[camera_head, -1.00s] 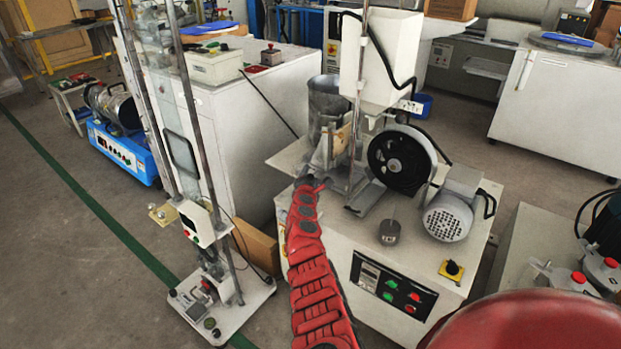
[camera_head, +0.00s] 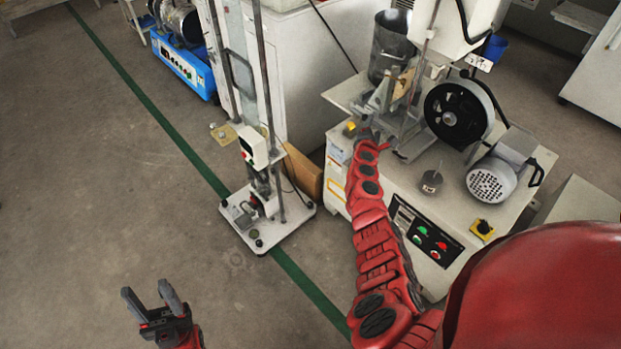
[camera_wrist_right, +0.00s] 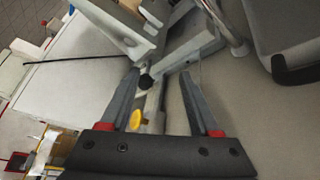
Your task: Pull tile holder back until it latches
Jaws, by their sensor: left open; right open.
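The tile holder (camera_head: 385,97) is a grey metal bracket on top of the white test machine, beside the black wheel. A beige tile (camera_head: 404,84) stands at it. In the right wrist view, the holder (camera_wrist_right: 192,48) has angled grey plates and a black knob (camera_wrist_right: 146,81). My right gripper (camera_head: 366,134) is at the holder's near side, partly hidden by its own arm. In the wrist view its open fingers (camera_wrist_right: 161,76) lie either side of the black knob and a grey bar; contact cannot be told. My left gripper (camera_head: 147,291) is open and empty above the floor.
The black wheel (camera_head: 459,112) and motor (camera_head: 491,181) stand right of the holder. A weight (camera_head: 431,182) and control panel (camera_head: 426,235) are nearer me. A tall test stand (camera_head: 262,155) is on the left. The floor (camera_head: 110,190) at left is clear.

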